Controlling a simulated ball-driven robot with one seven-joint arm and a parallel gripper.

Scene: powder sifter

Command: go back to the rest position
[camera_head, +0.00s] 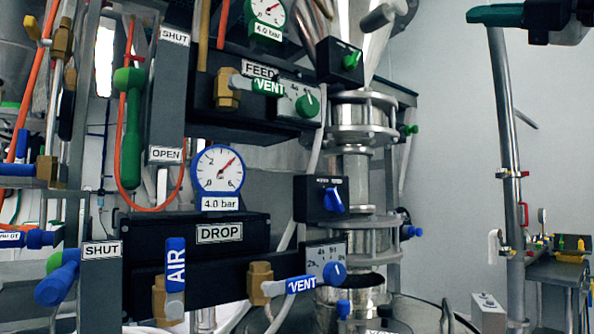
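My gripper cannot be made out in the head view, so its state and place are not shown. The powder sifter stands in front of me, with a steel column (356,165) in the middle. The upper black FEED unit (240,117) has a green VENT handle (269,87) and a green knob (307,105). The lower black DROP unit (195,262) has an upright blue AIR handle (175,264), a roughly level blue VENT handle (301,285) and a blue knob (334,272). A long green lever (131,128) hangs beside the SHUT and OPEN plate.
A blue lever (57,284) juts out at the lower left, near orange hoses. A blue-rimmed gauge (218,171) sits above the DROP unit. A tall steel pipe (507,160) and a side table (560,272) stand right. Open space lies between column and pipe.

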